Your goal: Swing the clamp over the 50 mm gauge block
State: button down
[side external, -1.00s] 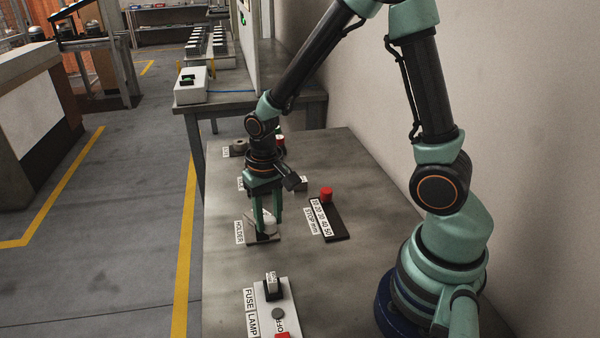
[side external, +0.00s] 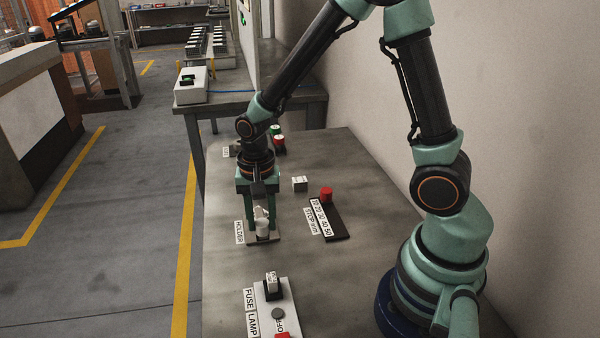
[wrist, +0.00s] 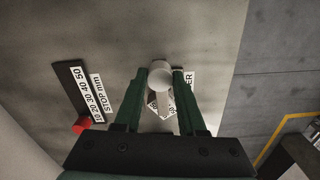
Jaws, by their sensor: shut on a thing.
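My gripper (side external: 261,216) is low over the plate marked HOLDER (side external: 277,238), fingers pointing down. It is shut on a pale piece with a round top, which I take to be the clamp (side external: 263,229). In the wrist view the clamp (wrist: 160,78) shows as a white round knob between the fingertips (wrist: 160,72), with a paler narrow part below it. A white labelled surface (wrist: 152,106) lies partly under it; I cannot tell whether it is the gauge block. A small whitish block with a marking (side external: 300,184) stands apart on the table, its size unreadable.
A black STOP mm scale (side external: 331,222) with a red knob (side external: 326,195) lies right of the holder. The FUSE LAMP panel (side external: 270,310) is at the front. A red and green item (side external: 279,142) stands behind my gripper. Bare table lies between.

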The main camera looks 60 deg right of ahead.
aim_at(262, 222)
dwell(0.3)
jog(key=c, duration=0.5)
grip_release()
notch_tip(262, 222, up, 12)
jog(key=shift+r, duration=0.1)
jog(key=s+d+r+n+t, duration=0.2)
jog(key=s+r+n+t, duration=0.3)
jog(key=n, duration=0.6)
jog(key=shift+s+r+t, duration=0.3)
jog(key=shift+s+r, duration=0.3)
jog(key=shift+r, duration=0.2)
